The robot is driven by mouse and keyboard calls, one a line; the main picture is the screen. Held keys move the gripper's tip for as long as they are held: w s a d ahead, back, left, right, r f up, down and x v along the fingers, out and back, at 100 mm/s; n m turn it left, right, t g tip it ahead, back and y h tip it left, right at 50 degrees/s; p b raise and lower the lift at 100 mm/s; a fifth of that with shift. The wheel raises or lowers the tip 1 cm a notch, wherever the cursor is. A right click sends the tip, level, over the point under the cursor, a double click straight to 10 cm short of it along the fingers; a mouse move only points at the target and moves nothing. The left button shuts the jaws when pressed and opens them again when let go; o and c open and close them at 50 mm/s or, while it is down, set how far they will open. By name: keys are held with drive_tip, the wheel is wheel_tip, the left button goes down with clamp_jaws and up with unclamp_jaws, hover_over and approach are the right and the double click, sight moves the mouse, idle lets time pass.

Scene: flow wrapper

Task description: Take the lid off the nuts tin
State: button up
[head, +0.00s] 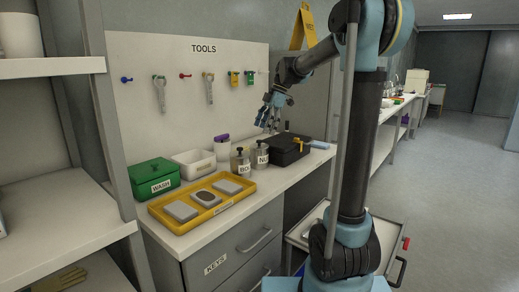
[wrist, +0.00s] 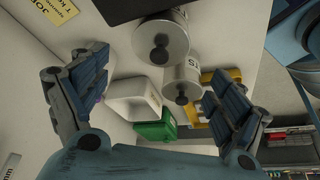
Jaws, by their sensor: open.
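The nuts tin (head: 262,157) is a small grey metal cylinder on the bench, with a partly visible label starting with N. In the wrist view the tin nearer the black case (wrist: 170,27) appears to be it, with a dark round knob on its lid. The lid is on. A similar tin (head: 241,165), labelled BO, stands just left of it. It shows in the wrist view too (wrist: 182,75), with its own dark knob. My gripper (head: 269,114) is open and empty above the tins, apart from them. Its two fingers spread at either side of the wrist view (wrist: 153,75).
A black case (head: 290,148) stands close right of the nuts tin. Left are a yellow tray (head: 188,226) with flat pieces, a green WASH box (head: 152,175) and a white bin (head: 194,163). A tool board (head: 190,105) rises behind.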

sight(259, 141)
drive_tip(key=shift+x, duration=3.2)
drive_tip(key=shift+w+d, duration=0.1)
drive_tip(key=shift+w, duration=0.05)
drive_tip(key=c, duration=0.9)
